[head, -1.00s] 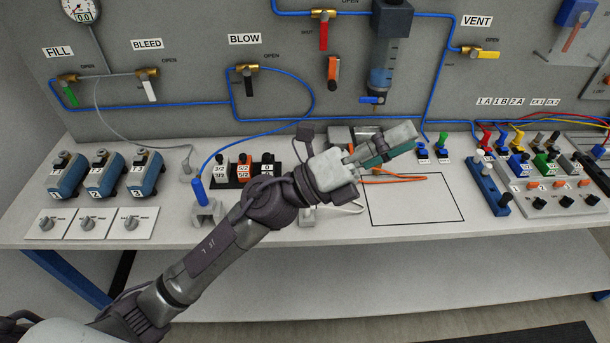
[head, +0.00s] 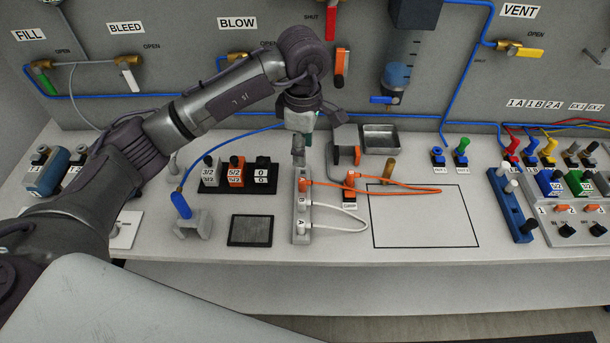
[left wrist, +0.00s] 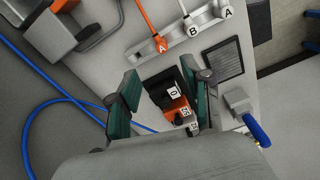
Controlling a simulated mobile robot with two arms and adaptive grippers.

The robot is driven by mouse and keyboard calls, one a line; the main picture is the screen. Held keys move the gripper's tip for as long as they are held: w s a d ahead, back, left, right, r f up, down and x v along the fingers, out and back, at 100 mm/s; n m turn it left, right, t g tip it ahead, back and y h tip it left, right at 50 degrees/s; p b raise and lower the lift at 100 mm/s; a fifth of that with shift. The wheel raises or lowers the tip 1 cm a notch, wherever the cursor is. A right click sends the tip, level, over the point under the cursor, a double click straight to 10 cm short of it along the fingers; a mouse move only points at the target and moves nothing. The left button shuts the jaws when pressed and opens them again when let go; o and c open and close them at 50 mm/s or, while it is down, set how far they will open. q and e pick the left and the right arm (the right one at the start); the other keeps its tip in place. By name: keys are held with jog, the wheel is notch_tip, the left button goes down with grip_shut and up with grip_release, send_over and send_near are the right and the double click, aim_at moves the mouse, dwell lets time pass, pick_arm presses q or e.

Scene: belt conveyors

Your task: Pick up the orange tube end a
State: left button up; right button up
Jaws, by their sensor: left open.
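The orange tube (head: 405,190) lies in a loop on the bench. One orange end (head: 305,185) sits at the far part of a pale rail, with two white tube ends in the same rail. My left gripper (head: 301,150) points down, open and empty, behind the rail. The left wrist view shows its two teal-padded fingers (left wrist: 163,108) apart, with the selector block beyond them. My right gripper is not in view.
The selector block (head: 210,188) and a dark flat pad (head: 250,231) are left of the rail (head: 301,239). A metal tray (head: 380,139) and a brass peg (head: 388,170) are behind the tube. The black-outlined area (head: 425,225) is mostly clear. A blue hose runs along the wall panel.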

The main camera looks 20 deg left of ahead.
pick_arm(q)
jog(key=p, duration=0.1)
send_over(302, 179)
jog(key=f, duration=0.4)
jog(key=shift+s+d+f, duration=0.1)
jog(key=shift+s+f, duration=0.15)
jog(key=shift+f, duration=0.05)
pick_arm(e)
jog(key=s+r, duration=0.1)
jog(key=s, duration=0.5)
pick_arm(q)
notch_tip(302, 179, down, 3)
jog(key=shift+w+p, duration=0.1)
jog(key=shift+p, duration=0.9)
notch_tip(302, 179, down, 3)
jog(key=shift+r+p, duration=0.2)
jog(key=shift+p, duration=0.3)
jog(key=shift+f, duration=0.35)
jog(key=shift+w+f, duration=0.1)
jog(key=shift+f, duration=0.05)
jog(key=c, duration=0.8)
grip_shut()
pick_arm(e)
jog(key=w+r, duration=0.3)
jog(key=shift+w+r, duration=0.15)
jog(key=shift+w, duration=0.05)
